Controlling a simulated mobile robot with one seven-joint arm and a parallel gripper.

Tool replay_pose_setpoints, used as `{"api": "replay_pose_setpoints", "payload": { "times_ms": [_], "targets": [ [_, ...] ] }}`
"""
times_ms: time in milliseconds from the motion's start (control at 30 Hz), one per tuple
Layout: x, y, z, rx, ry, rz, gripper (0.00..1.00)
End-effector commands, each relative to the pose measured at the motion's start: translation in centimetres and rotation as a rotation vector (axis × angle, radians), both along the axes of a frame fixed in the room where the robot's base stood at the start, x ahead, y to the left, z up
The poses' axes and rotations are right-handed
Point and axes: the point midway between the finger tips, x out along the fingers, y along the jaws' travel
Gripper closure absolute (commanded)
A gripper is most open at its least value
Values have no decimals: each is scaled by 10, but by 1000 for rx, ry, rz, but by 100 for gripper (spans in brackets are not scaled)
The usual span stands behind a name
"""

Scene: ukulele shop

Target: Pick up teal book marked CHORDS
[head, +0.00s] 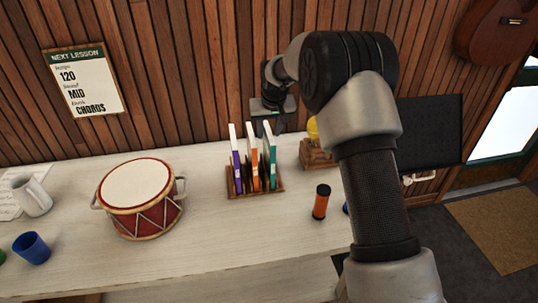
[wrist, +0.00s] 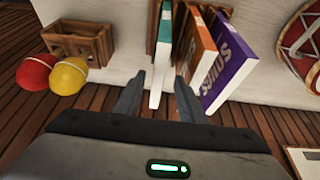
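The teal book (head: 271,165) stands upright at the right end of a wooden rack (head: 255,191) on the counter, beside an orange book (head: 254,172) and a purple book (head: 236,174). In the wrist view the teal book (wrist: 165,25) shows its teal spine and white page edge; I cannot read a title on it. My gripper (wrist: 158,80) is open, its fingers on either side of the teal book's page edge, with a gap visible on the left. In the head view my gripper (head: 272,126) is at the books' upper, wall-side end, partly hidden.
A wooden box (head: 317,154) with red and yellow egg-shaped things (wrist: 68,76) stands right of the rack. An orange-and-black cylinder (head: 321,202) is in front. A red drum (head: 139,200) stands left. The wood-slat wall (head: 190,60) is close behind my gripper.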

Motion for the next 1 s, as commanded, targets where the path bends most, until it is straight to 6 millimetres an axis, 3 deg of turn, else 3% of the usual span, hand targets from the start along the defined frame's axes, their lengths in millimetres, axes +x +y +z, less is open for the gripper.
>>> {"api": "replay_pose_setpoints", "payload": {
  "times_ms": [100, 367, 633, 1000],
  "targets": [
    [8, 2, -19, 0, 2, 0, 63],
    [15, 3, -37, 0, 2, 0, 63],
    [30, 4, -73, 0, 2, 0, 63],
    [34, 4, -81, 0, 0, 0, 63]
  ]
}}
